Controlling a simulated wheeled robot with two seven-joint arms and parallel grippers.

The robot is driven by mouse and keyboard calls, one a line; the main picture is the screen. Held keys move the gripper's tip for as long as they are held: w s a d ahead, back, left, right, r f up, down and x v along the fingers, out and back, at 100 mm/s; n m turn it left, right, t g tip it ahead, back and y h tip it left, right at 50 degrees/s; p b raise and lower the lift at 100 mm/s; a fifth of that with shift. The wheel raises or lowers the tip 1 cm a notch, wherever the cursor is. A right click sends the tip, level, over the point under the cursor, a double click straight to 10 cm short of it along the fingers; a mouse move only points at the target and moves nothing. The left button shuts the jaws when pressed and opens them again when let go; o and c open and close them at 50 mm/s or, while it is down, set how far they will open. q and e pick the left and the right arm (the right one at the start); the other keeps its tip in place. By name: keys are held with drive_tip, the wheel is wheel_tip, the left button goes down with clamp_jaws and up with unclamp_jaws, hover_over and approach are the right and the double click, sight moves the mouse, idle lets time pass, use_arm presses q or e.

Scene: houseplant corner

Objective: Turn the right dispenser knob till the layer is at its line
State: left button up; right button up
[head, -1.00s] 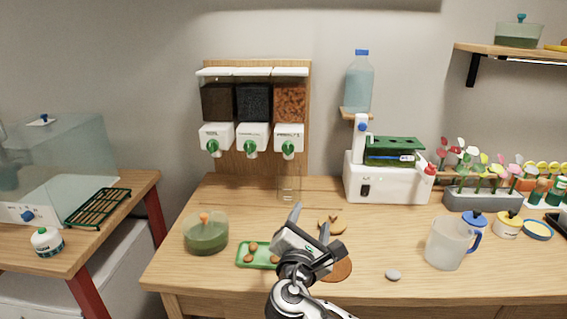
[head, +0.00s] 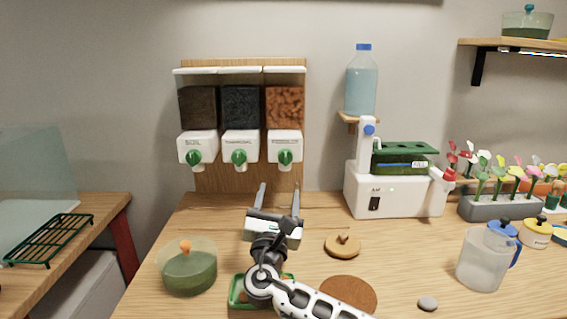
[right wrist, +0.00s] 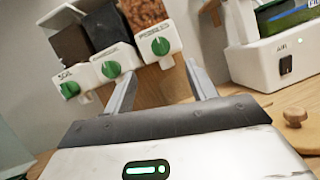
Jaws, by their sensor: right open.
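The right dispenser (head: 285,108), filled with orange-brown pebbles, hangs at the right end of the wooden wall board. Its green knob (head: 285,157) sits on the white front and also shows in the right wrist view (right wrist: 160,46), above and between my fingertips. My right gripper (head: 279,188) is open and empty, its fingers pointing towards the board, below the knob and apart from it. The clear glass under this dispenser is hard to make out behind the gripper. No layer or line can be made out. My left gripper is out of view.
Soil (head: 198,107) and charcoal (head: 240,107) dispensers hang close on the left. A white machine (head: 400,190) with a bottle (head: 361,85) stands right. A lidded green bowl (head: 188,268), green tray (head: 236,291), wooden lid (head: 343,246) and brown disc (head: 348,294) lie around my arm.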

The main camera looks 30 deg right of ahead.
sight(285, 161)
drive_tip(key=p+x, duration=0.1)
drive_tip(key=x, duration=1)
drive_tip(key=shift+f, duration=0.1)
drive_tip(key=c, duration=1)
